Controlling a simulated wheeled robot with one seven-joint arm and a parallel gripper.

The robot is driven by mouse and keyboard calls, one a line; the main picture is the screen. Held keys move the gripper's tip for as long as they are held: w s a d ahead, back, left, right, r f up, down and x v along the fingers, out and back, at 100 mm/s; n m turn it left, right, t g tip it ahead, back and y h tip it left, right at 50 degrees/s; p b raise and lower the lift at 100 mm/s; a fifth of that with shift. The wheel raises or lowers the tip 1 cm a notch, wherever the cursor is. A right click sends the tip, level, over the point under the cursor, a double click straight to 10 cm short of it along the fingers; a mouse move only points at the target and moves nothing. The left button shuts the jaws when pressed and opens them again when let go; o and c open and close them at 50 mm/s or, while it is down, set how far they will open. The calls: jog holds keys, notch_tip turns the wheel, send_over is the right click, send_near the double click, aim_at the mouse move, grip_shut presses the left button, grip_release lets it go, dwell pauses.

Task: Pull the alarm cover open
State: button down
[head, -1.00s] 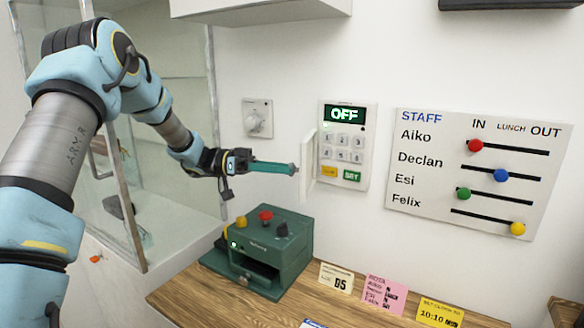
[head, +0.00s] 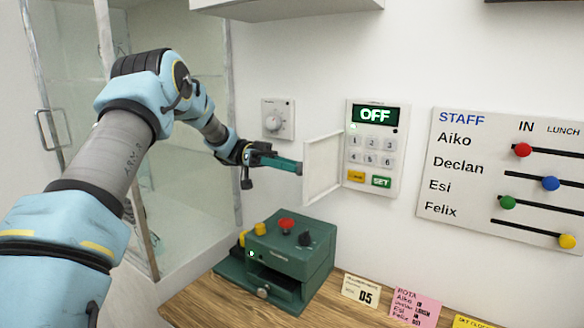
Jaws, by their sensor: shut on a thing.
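The alarm panel (head: 374,148) is a white keypad box on the wall, with a green-lit display reading OFF, number keys, and a yellow and a green SET key. Its white cover (head: 322,167) is hinged at the panel's left side and stands swung out to the left, so the keys are bare. My gripper (head: 298,168) is left of the panel, its teal fingers shut on the cover's free left edge. The exact contact at the fingertips is small in the head view.
A green machine (head: 278,258) with red, yellow and black knobs stands on the wooden counter (head: 200,300) below my gripper. A thermostat dial (head: 278,119) is on the wall behind. A staff board (head: 500,180) hangs at right. A glass cabinet (head: 75,110) stands at left.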

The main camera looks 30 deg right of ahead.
jog(key=shift+r, duration=0.1)
jog(key=shift+c, duration=2.2)
grip_release()
notch_tip(320, 180, up, 10)
jog(key=b, duration=0.2)
jog(key=shift+b, duration=0.3)
